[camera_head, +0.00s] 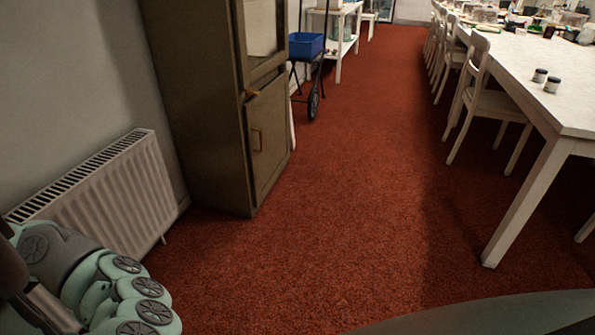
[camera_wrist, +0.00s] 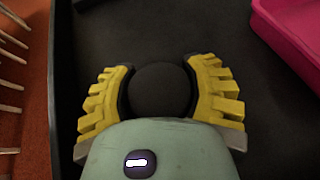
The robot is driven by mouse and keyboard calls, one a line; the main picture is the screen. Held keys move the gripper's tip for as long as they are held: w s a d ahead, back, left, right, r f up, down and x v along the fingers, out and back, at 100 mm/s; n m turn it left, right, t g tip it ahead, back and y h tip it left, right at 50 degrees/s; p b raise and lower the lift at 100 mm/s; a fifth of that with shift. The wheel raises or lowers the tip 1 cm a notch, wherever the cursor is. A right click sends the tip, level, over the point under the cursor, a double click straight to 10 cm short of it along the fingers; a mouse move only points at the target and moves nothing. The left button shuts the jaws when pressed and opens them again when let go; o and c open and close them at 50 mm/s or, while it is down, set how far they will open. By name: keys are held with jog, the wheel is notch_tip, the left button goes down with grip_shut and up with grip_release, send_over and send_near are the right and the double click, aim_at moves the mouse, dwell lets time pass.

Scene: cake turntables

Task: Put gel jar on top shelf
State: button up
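In the wrist view, the yellow ribbed fingers of my gripper (camera_wrist: 162,68) bend around a dark round thing (camera_wrist: 161,92) and seem to touch it on both sides. Only its smooth top shows, so I cannot tell if it is the gel jar. In the head view, two small jars (camera_head: 540,75) (camera_head: 552,86) with dark sides and pale tops stand on the white table (camera_head: 530,60); their labels are too small to read. A white shelf unit (camera_head: 348,12) stands far back, partly cut off. My gripper is not visible in the head view.
A brown cabinet (camera_head: 215,100) and a radiator (camera_head: 120,185) line the left wall. A blue bin (camera_head: 306,44) sits on a wheeled stand. White chairs (camera_head: 490,98) flank the table. Red carpet between is clear. A pink bin (camera_wrist: 290,35) lies near my gripper on a dark surface.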

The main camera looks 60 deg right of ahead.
jog(key=o, duration=0.5)
jog(key=shift+o, duration=0.2)
jog(key=shift+r, duration=0.1)
jog(key=shift+r+p, duration=0.2)
jog(key=shift+p, duration=0.15)
jog(key=v, duration=1.2)
jog(key=shift+d+f, duration=0.1)
jog(key=shift+f, duration=0.05)
